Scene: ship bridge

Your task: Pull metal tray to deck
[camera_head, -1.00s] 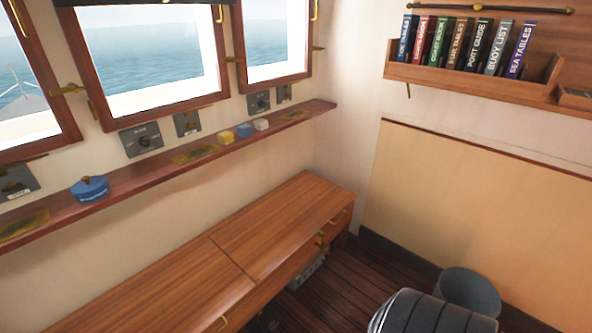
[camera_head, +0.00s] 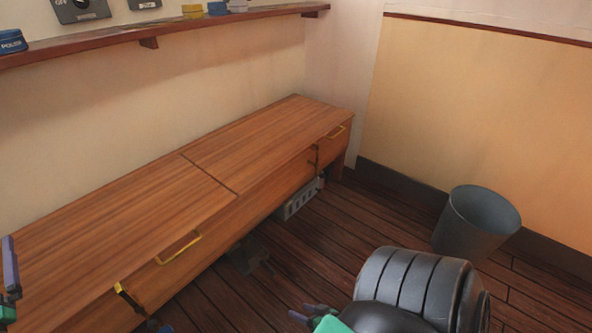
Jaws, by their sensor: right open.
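A grey slotted metal piece, which looks like the metal tray (camera_head: 300,199), sits low under the far end of the wooden bench. Only its front and end show; the bench hides the rest. My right gripper (camera_head: 308,312) is at the bottom edge, open and empty, with dark fingers on a green body. It is nearer to me than the tray and well apart from it. My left gripper (camera_head: 11,268) is cut off at the left edge, beside the bench; its jaw opening is not clear.
The wooden bench (camera_head: 190,190) has drawers with brass handles. A black padded seat (camera_head: 415,285) and a grey bin (camera_head: 475,225) stand at the right. A dark object (camera_head: 248,255) is on the floor under the bench. Dark plank floor (camera_head: 335,225) lies open between bench and seat.

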